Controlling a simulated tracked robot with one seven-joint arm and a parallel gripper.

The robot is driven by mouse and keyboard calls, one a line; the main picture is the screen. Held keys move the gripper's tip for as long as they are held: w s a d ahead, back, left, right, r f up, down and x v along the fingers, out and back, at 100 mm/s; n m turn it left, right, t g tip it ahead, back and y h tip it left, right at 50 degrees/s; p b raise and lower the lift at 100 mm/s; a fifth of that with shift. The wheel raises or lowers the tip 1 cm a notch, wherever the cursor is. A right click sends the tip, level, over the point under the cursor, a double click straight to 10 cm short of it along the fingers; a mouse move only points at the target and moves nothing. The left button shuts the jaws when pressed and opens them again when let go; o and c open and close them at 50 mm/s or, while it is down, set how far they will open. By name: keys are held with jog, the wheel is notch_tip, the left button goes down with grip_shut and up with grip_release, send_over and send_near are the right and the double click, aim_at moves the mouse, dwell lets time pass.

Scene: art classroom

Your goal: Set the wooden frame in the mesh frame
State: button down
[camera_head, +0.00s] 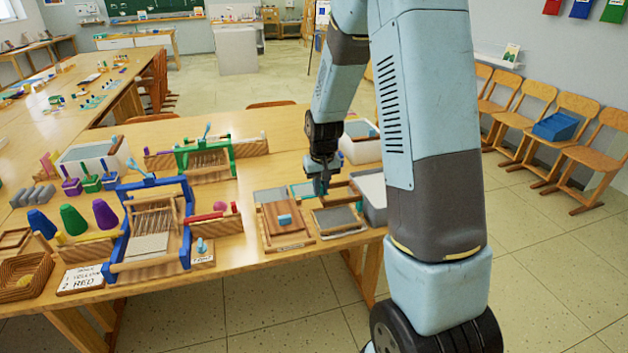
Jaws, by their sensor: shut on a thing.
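My gripper (321,187) points down over the right end of the near table and is shut on a thin wooden frame (345,190), partly hidden by the gripper and arm. A mesh frame (338,219), a grey screen with a wooden border, lies flat on the table just in front of the gripper. The wooden frame is behind and above the mesh frame in the picture. I cannot tell whether the wooden frame touches anything below it.
A wooden board with a blue handle (285,219) lies left of the mesh frame. A grey tub (373,196) stands close on the right, and a white tub (360,145) behind. A blue loom (152,228) and a green loom (205,157) stand farther left.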

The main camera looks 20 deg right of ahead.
jog(key=shift+w+a+f, duration=0.1)
jog(key=shift+a, duration=0.05)
jog(key=shift+f, duration=2.1)
jog(key=shift+f, duration=0.15)
jog(key=shift+f, duration=1.95)
dwell(1.4)
dwell(0.3)
jog(key=c, duration=1.1)
grip_release()
jog(key=shift+o, duration=0.2)
